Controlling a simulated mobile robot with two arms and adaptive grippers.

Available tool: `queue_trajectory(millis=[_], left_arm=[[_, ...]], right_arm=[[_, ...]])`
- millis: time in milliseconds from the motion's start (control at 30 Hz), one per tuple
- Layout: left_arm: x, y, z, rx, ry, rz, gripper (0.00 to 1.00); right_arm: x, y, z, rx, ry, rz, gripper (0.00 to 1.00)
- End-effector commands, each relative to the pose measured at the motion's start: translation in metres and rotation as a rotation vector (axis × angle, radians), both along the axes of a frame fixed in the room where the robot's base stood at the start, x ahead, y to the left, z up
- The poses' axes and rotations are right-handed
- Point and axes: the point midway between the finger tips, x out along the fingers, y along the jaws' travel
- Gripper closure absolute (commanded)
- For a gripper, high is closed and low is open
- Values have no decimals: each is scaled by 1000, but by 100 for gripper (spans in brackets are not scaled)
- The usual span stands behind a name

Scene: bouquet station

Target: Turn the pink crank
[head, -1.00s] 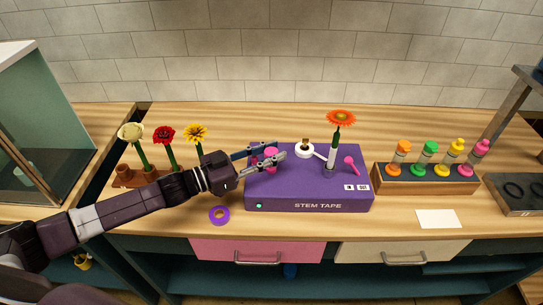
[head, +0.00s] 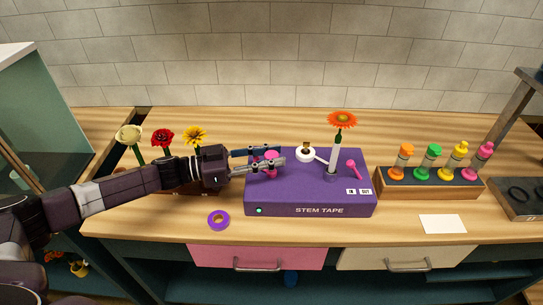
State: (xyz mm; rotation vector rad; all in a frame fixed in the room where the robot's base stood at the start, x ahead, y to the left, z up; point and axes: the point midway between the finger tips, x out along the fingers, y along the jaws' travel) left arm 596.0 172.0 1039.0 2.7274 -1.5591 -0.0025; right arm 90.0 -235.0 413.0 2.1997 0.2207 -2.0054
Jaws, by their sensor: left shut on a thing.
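The purple stem tape machine (head: 308,200) stands on the counter. The pink crank (head: 271,156) is on the left part of its top, partly hidden by my left gripper (head: 268,160). My left gripper comes in from the left and is shut on the pink crank. An orange flower (head: 341,120) stands upright in the machine's holder with a pale wrap around its stem. A white tape roll (head: 305,155) sits on top beside it. A small pink lever (head: 353,168) is at the right of the top. My right gripper is not in view.
A wooden rack with cream, red (head: 163,139) and yellow flowers is behind my left arm. A purple tape ring (head: 218,220) lies in front. A rack with coloured bottles (head: 430,183) and a white card (head: 442,224) are at the right.

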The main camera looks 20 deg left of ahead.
Motion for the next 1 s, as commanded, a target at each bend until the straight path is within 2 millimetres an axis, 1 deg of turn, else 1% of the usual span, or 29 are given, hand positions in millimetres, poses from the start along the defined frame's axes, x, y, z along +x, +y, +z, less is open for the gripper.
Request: queue_trajectory(millis=[100, 133, 267, 300, 533, 633, 1000], left_arm=[[1, 1, 2, -2, -3, 3, 98], [1, 1, 2, -2, -3, 3, 72], [1, 0, 2, -2, -3, 2, 58], [1, 0, 2, -2, -3, 2, 56], [0, 0, 1, -1, -2, 1, 56], [-2, 5, 0, 0, 0, 2, 56], [-31, 54, 0, 1, -1, 3, 56]], right_arm=[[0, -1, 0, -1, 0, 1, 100], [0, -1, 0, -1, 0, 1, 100], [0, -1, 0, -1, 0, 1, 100], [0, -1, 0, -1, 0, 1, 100], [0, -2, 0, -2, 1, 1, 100], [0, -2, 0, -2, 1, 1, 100], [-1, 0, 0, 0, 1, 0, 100]])
